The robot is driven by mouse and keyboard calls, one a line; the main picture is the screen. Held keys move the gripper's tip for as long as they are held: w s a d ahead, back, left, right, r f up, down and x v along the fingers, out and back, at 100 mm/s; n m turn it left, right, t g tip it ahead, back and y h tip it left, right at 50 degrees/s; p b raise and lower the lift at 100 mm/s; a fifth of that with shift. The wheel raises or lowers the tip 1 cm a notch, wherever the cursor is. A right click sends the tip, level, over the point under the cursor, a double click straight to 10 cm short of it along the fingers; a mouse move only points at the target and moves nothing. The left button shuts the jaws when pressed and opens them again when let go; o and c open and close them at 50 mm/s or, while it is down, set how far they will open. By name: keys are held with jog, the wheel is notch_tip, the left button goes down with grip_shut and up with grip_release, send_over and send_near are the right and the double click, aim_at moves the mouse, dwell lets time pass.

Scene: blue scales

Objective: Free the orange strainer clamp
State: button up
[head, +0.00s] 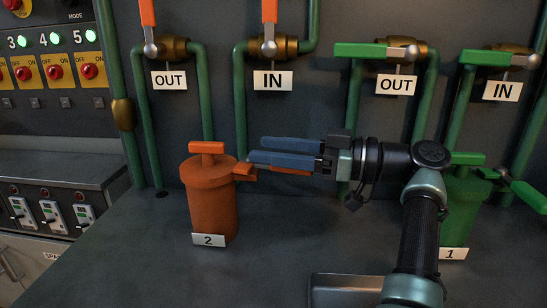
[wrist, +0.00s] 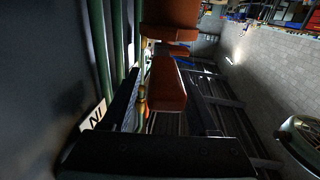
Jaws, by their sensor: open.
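The orange strainer (head: 208,205) stands upright on the bench at left of centre in the head view, with a "2" plate at its base and a T-handle (head: 207,148) on its lid. Its orange clamp lever (head: 245,172) sticks out to the right from the upper rim. My gripper (head: 256,151) is open and reaches in from the right, its blue fingers over the lever and partly hiding it. In the wrist view the orange lever (wrist: 168,88) appears between the dark fingers, with the strainer body (wrist: 170,14) beyond. I cannot tell whether the fingers touch the lever.
A green strainer (head: 465,205) with a "1" plate stands at right, partly behind my arm. Green pipes with valves and IN/OUT plates run up the wall behind. A switch panel (head: 50,75) is at left. The bench (head: 140,260) front left is clear.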

notch_tip(320, 180, up, 8)
jog(key=shift+p, duration=0.95)
